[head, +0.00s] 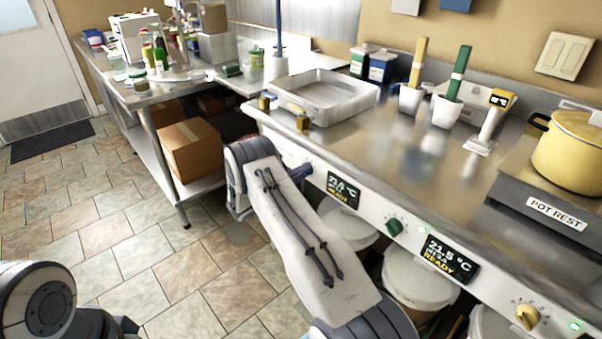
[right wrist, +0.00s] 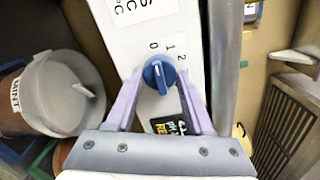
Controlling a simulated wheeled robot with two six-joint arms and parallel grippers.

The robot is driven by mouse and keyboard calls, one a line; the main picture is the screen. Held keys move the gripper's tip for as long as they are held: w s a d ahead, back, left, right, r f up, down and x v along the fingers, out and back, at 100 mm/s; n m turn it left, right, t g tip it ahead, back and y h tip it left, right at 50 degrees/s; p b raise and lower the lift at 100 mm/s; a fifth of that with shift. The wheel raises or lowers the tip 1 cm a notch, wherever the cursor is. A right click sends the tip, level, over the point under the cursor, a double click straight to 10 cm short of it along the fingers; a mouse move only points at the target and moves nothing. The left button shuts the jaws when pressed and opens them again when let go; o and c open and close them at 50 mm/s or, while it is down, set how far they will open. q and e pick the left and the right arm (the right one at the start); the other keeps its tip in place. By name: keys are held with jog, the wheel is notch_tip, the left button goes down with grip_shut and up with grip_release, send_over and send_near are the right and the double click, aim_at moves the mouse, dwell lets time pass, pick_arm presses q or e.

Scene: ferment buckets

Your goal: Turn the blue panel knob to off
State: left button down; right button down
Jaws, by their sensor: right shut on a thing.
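The blue panel knob (right wrist: 158,75) shows in the right wrist view on the white panel, with the marks 0, 1 and 2 around its upper side. Its ridge runs roughly up and down in that picture; I cannot tell exactly which mark it points at. My right gripper (head: 300,171) is at the left part of the front panel in the head view, where the arm and fingers largely hide the knob. In the wrist view its two lavender fingers are shut on the knob, one on each side. My left gripper is not in view.
The front panel also carries a green knob (head: 394,227), a yellow knob (head: 527,316) and dark displays (head: 448,260). Lidded buckets (head: 420,281) stand under the counter. The tiled floor at left is open.

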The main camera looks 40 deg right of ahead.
dwell(0.3)
jog(key=shift+f, duration=0.1)
jog(key=shift+c, duration=1.4)
grip_release()
jog(key=shift+a, duration=0.1)
jog(key=a, duration=1)
jog(key=shift+s+a, duration=0.15)
jog(key=shift+s, duration=0.25)
